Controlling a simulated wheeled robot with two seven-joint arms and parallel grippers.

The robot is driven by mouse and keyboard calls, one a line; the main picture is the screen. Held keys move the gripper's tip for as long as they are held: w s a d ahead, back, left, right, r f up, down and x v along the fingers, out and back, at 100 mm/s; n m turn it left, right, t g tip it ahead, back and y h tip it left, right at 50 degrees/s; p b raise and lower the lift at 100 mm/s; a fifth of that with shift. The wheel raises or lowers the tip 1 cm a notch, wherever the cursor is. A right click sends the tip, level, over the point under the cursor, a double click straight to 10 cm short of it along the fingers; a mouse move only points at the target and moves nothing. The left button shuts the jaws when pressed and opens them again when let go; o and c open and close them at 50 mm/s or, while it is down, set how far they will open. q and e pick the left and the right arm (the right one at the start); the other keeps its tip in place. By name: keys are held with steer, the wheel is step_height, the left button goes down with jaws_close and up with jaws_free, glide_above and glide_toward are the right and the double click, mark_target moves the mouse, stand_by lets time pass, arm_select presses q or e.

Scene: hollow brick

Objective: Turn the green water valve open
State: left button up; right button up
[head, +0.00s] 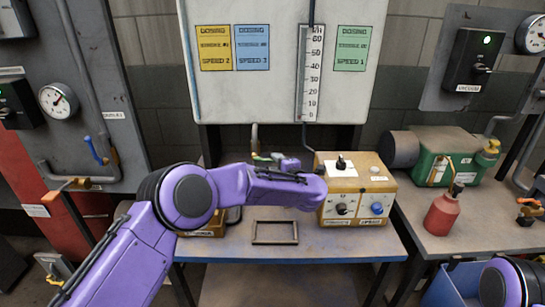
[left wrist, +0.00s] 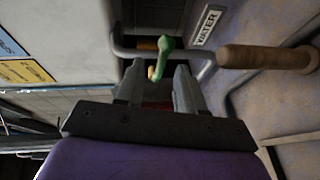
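The green water valve handle (left wrist: 163,57) shows in the left wrist view, just beyond my fingertips, on a grey pipe beside a "WATER" label (left wrist: 207,25). My left gripper (left wrist: 158,72) is open, with its two fingers apart and the green handle in line with the gap between them. I cannot tell whether either finger touches it. In the head view my left arm reaches across the bench, and its gripper is mostly hidden behind the forearm near the pipe below the white panel. My right arm shows at the lower right, but its gripper is out of view.
A yellow control box (head: 355,190) stands right of my left arm. An empty dark frame (head: 275,232) lies on the bench. A red bottle (head: 443,212) and a green machine (head: 445,158) stand on the right bench.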

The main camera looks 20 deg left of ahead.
mark_target(272, 160)
arm_select(q)
steer(key=x, duration=0.4)
steer(key=shift+w+a+f+p, duration=0.15)
steer(key=shift+w+p, duration=0.15)
jaws_close()
